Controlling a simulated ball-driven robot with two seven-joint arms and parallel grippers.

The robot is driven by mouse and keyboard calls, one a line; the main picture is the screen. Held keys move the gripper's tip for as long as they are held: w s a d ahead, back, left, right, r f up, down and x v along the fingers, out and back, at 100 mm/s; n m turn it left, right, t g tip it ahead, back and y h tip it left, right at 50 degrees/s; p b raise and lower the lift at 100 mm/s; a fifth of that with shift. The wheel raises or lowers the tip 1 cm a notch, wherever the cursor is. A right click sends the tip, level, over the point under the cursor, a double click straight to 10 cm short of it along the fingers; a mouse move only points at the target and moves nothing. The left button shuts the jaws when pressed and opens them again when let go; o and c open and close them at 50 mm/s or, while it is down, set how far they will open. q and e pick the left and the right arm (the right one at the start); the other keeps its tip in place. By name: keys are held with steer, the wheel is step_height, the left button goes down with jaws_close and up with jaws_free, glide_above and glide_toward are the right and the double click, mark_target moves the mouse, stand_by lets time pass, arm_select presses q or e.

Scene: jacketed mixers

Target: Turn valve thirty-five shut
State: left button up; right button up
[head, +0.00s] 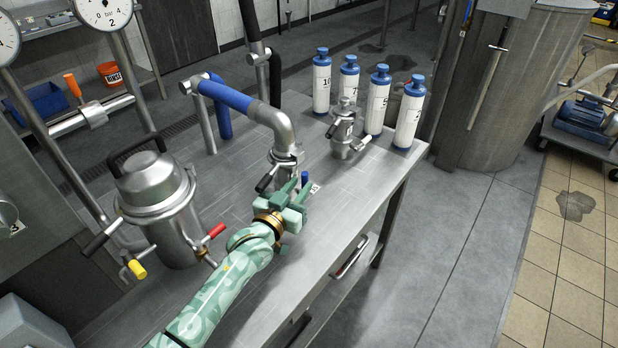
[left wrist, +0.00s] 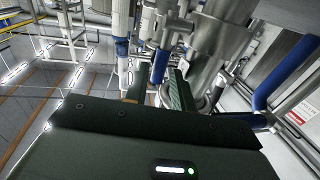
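My left gripper (head: 297,190) is over the steel table, beside the outlet pipe (head: 286,156). Its green fingers stand apart. A blue valve handle (head: 305,178) with a small white tag (head: 315,188) shows just beyond the fingers; the tag's number is too small to read. In the left wrist view the fingers (left wrist: 160,90) are apart, with a blue handle (left wrist: 160,66) showing beyond the gap. I cannot tell whether they touch it. A black handle (head: 267,178) sits on the pipe to the left. No number thirty-five is legible. My right gripper is not in view.
A lidded steel vessel (head: 156,199) with red (head: 217,230) and yellow (head: 137,269) handles stands left of my arm. A small steel fitting (head: 346,135) and several white bottles with blue caps (head: 376,103) stand at the table's far end. The table's right front is clear.

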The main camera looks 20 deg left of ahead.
mark_target(303, 182)
arm_select(q)
steer(key=w, duration=0.2)
steer(key=w+d+b, duration=0.1)
steer(key=w, duration=0.1)
steer(key=shift+w+f, duration=0.1)
steer(key=shift+w, duration=0.65)
